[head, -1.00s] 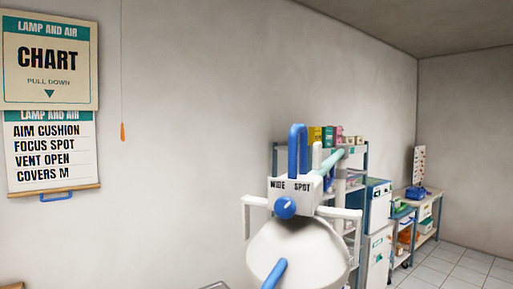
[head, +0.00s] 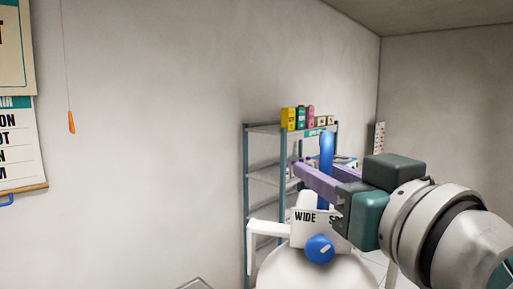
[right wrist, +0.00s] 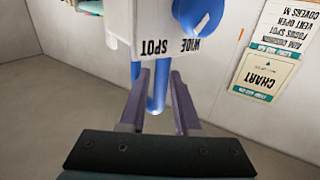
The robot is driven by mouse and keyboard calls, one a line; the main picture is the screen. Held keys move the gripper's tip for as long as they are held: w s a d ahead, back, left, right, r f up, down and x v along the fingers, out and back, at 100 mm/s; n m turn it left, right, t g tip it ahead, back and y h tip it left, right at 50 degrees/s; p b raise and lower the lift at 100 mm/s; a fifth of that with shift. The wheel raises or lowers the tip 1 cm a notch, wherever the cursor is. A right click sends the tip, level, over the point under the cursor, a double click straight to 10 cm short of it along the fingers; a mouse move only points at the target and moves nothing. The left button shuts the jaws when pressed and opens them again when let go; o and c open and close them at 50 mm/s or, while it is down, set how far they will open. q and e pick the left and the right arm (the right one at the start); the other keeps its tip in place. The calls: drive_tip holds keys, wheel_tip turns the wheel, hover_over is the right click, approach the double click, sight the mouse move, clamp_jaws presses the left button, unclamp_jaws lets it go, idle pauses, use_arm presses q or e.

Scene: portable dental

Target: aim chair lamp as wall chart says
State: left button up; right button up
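The chair lamp (head: 300,262) has a white head. A blue knob (head: 319,249) on its front sits below the words WIDE and SPOT; its pale mark tilts up and right. A blue loop handle (head: 326,145) rises above the head. My right gripper (head: 318,172) is open at this handle, its purple fingers on either side of one bar. The right wrist view shows the bar (right wrist: 156,92) between the spread fingers, with gaps. The wall chart (right wrist: 277,45) there reads upside down: aim cushion, focus spot, vent open, covers M. My left gripper is out of view.
A metal shelf rack (head: 246,190) with small coloured boxes (head: 289,118) stands behind the lamp. An orange pull cord (head: 71,122) hangs by the left wall, beside the cut-off chart (head: 18,150). The wall between cord and rack is bare.

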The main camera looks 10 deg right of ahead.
drive_tip(key=shift+w+a+p, duration=0.2)
drive_tip(key=shift+w+p, duration=0.15)
drive_tip(key=shift+w, duration=0.8)
clamp_jaws()
idle(0.7)
